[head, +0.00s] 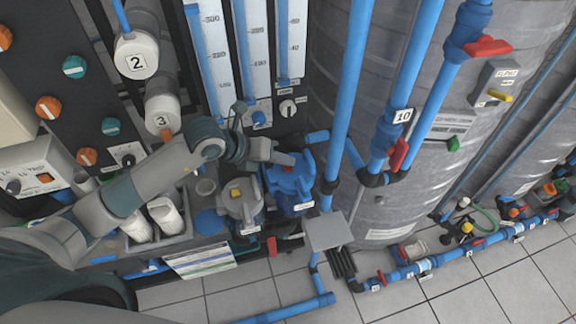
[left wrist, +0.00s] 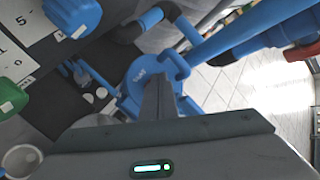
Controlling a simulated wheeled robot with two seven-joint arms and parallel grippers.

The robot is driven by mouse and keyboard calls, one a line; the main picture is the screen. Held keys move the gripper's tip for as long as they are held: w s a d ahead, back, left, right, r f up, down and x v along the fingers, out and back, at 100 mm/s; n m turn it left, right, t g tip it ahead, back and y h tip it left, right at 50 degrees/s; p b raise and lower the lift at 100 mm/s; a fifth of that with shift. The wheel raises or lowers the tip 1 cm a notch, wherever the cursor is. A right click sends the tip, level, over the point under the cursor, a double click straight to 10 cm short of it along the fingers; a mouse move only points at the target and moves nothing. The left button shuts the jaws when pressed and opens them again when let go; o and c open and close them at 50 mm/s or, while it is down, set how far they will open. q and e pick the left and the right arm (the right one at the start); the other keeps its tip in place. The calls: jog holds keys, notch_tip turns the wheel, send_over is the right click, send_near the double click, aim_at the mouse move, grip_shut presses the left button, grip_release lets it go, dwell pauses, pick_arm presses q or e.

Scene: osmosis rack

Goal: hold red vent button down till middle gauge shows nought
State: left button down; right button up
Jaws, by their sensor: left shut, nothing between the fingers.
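The blue filter housing (head: 290,182) stands beside a grey housing (head: 240,203) with a yellow button on top. My left gripper (head: 288,159) is over the blue housing's top, shut and empty. In the left wrist view its fingers (left wrist: 160,88) point at the round blue cap (left wrist: 138,75). No red vent button shows; the fingers cover part of the cap, and I cannot tell whether they touch it. Three upright scales with blue columns stand at the top; the middle one (head: 256,50) is cut off by the frame, so its full reading is hidden. My right gripper is not in view.
Blue pipes (head: 345,90) rise close to the right of the blue housing, with a red valve handle (head: 398,153). A grey tank (head: 440,150) stands behind them. A caddy (head: 160,235) with white cartridges is at the left. The tiled floor (head: 230,290) is in front.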

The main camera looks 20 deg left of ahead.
pick_arm(q)
jog(key=shift+f+b, duration=0.35)
jog(key=shift+f, duration=0.1)
dwell(1.4)
jog(key=shift+r, duration=0.1)
dwell(1.3)
jog(key=shift+r+p, duration=0.65)
jog(key=shift+r, duration=0.15)
jog(key=shift+r+p, duration=1.75)
jog(key=shift+r, duration=0.8)
